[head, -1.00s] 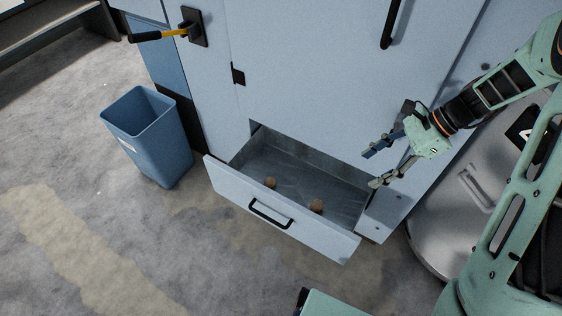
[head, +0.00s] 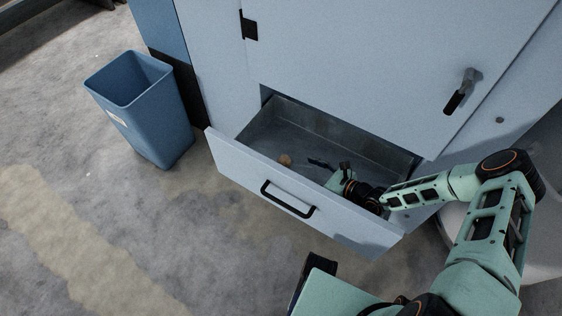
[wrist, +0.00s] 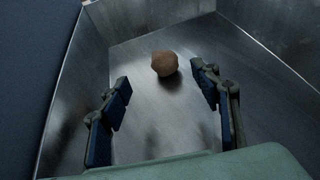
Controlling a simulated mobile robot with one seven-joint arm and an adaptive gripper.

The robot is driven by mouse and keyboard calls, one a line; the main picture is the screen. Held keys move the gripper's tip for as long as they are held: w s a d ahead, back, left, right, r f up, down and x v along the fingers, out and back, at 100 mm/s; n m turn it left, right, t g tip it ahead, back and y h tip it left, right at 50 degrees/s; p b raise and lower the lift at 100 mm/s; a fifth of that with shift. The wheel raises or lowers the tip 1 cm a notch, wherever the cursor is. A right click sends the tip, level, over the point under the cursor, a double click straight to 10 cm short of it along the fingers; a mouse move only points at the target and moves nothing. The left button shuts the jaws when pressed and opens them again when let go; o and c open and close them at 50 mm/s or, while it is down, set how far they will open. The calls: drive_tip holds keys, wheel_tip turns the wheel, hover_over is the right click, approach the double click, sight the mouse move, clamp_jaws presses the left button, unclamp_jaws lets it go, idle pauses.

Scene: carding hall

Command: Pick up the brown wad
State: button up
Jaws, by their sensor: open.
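One brown wad (head: 286,160) lies on the floor of the open drawer (head: 240,175) in the head view, left of my gripper (head: 328,173). My gripper is inside the drawer, low, with its fingers apart and nothing held. In the wrist view a rounded brown wad (wrist: 164,64) rests on the metal floor just beyond the fingertips, roughly centred between my open gripper's fingers (wrist: 160,78). I cannot tell whether it is the same wad. A second wad seen earlier is hidden in the head view, around where my gripper and the drawer front are.
Metal drawer walls stand close on the far side and right of the wrist view; a blue panel (wrist: 40,60) is at left. The drawer front has a black handle (head: 287,199). A blue bin (head: 150,115) stands left on the floor. The cabinet face (head: 350,60) rises behind.

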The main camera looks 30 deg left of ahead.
sight(289, 163)
drive_tip(key=shift+a+f+m, duration=0.3)
drive_tip(key=shift+a+f, duration=0.2)
drive_tip(key=shift+f, duration=0.4)
drive_tip(key=b+x, duration=0.1)
drive_tip(key=x, duration=0.3)
drive_tip(key=shift+w+a+f+b, duration=0.15)
drive_tip(key=shift+a+f+b, duration=0.1)
drive_tip(key=shift+b, duration=0.15)
drive_tip(key=b+x, duration=0.1)
drive_tip(key=x, duration=0.3)
drive_tip(key=b+x, duration=0.1)
drive_tip(key=x, duration=0.1)
drive_tip(key=shift+w+d+r+b, duration=0.1)
drive_tip(key=shift+w+b, duration=0.2)
drive_tip(key=shift+r, duration=0.1)
drive_tip(key=c, duration=1.1)
